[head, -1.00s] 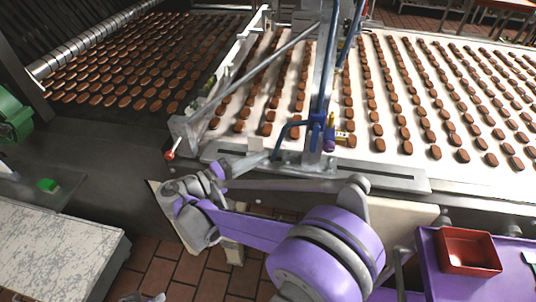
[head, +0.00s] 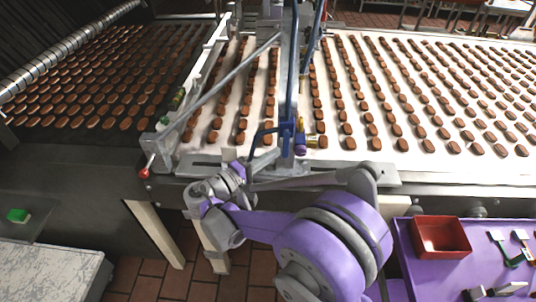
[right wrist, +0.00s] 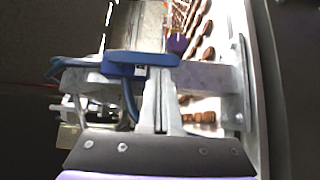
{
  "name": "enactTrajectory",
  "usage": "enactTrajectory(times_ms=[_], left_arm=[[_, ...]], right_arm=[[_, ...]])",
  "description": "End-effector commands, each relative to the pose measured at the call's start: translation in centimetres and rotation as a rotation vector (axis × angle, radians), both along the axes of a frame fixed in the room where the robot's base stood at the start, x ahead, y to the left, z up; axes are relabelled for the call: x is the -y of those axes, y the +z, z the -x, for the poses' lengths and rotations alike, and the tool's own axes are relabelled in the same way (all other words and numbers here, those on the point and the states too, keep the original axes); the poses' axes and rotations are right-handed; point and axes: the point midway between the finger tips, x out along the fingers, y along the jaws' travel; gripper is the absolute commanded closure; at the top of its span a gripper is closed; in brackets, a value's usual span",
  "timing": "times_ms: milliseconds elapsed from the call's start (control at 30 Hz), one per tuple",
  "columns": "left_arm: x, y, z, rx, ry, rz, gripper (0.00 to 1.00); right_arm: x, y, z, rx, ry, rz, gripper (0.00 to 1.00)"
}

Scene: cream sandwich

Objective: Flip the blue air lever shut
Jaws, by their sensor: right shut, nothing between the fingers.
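The blue air fitting (head: 287,128), with a bent blue arm or hose on its left, is on the upright metal post over the conveyor's near edge. I cannot clearly tell which blue part is the lever or how it is set. In the right wrist view a blue block (right wrist: 140,59) crosses the metal bar just beyond the fingertips, with blue tubes to its left. My right gripper (head: 266,159) is just below and left of the blue fitting. Its fingers (right wrist: 160,85) are shut and empty; contact with the blue part cannot be told. My left gripper is out of view.
Rows of brown biscuits lie on the white conveyor (head: 350,157). A red-knobbed lever (head: 145,173) sticks out at the near left corner. A purple tray (head: 415,270) with a red bin (head: 440,237) stands at the right. A diagonal metal bar (head: 230,80) crosses above the belt edge.

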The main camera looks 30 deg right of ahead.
Motion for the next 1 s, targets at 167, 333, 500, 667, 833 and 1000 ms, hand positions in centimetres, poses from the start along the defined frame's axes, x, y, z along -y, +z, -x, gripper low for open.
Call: enactTrajectory(times_ms=[167,333,500,667,833,1000], left_arm=[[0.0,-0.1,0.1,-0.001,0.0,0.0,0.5],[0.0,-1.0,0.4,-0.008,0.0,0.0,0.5],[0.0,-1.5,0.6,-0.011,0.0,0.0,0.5],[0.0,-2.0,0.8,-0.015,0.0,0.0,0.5],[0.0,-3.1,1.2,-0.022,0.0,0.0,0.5],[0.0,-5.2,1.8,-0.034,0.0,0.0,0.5]], right_arm=[[0.0,-0.1,0.0,-0.002,0.0,0.004,1.0],[0.2,-0.4,0.2,-0.02,0.0,0.032,1.0],[0.3,-0.4,0.2,-0.034,0.0,0.054,1.0],[0.4,-0.5,0.3,-0.047,0.0,0.076,1.0],[0.8,-0.8,0.5,-0.074,-0.001,0.12,1.0],[1.4,-1.3,1.0,-0.128,-0.002,0.204,1.0]])
